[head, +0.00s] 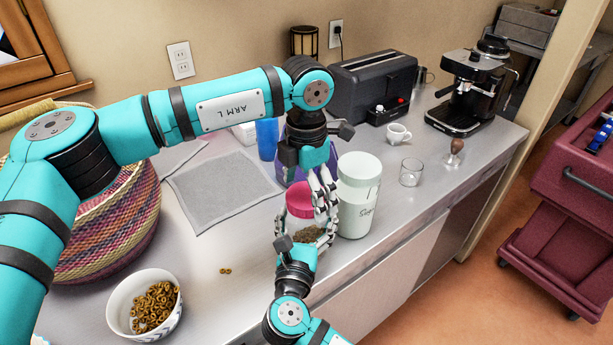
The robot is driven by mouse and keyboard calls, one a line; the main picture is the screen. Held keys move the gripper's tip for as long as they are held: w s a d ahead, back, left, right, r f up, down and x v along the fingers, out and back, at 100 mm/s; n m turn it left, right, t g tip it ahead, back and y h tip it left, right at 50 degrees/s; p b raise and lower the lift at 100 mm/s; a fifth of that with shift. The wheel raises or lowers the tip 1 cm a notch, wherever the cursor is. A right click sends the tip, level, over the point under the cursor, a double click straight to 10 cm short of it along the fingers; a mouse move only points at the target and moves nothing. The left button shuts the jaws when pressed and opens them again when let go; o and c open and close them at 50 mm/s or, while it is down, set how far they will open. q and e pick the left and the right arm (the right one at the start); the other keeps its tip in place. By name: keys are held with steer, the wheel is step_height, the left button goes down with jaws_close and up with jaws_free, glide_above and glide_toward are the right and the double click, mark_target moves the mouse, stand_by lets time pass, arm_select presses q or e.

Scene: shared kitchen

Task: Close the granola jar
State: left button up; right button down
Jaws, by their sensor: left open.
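The granola jar (307,234) is a clear jar with brown contents, standing near the counter's front edge. Its pink-red lid (298,196) is at its top; whether it is seated tightly I cannot tell. My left gripper (322,200) comes down from above, open, with its fingers at the right side of the lid, partly covering it. My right gripper (304,238) reaches up from the front, its fingers on both sides of the jar's body and closed around it. The fingers hide parts of the jar.
A white sugar canister (357,200) stands close to the jar's right. A glass (411,173), cup (398,134) and tamper (455,152) are farther right. A cereal bowl (118,308), woven basket (125,235) and grey mat (222,190) are left. A purple object (288,172) is behind.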

arm_select(q)
steer(key=shift+f, duration=0.2)
steer(key=c, duration=1.3)
steer(key=o, duration=1.4)
steer(key=shift+r, duration=0.1)
step_height(320, 180, up, 12)
